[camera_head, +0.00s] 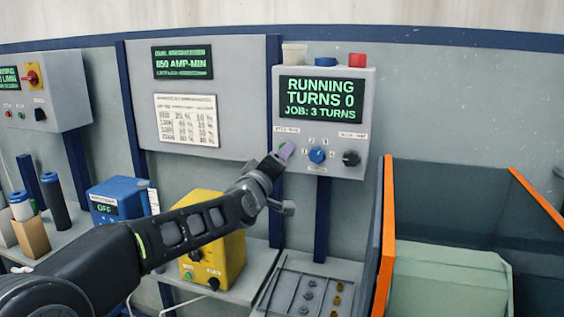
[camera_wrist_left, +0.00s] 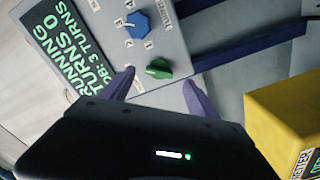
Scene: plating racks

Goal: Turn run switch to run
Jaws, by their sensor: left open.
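The grey control box (camera_head: 369,90) hangs on the wall. Its screen (camera_head: 320,98) reads RUNNING, TURNS 0, JOB: 3 TURNS. In the left wrist view a green knob (camera_wrist_left: 158,68), probably the run switch, sits on the panel beside a blue knob (camera_wrist_left: 137,24). My left gripper (camera_head: 284,151) is at the lower left of the panel and hides the green knob in the head view. In the left wrist view its purple fingertips (camera_wrist_left: 158,79) are spread apart, one on each side of the green knob, with gaps visible. My right gripper is not in view.
A blue knob (camera_head: 317,155) and a black knob (camera_head: 351,158) sit right of my gripper. A yellow box (camera_head: 225,250) and a blue box (camera_head: 112,198) stand below, near my arm. An orange-edged bin (camera_head: 388,230) stands to the right.

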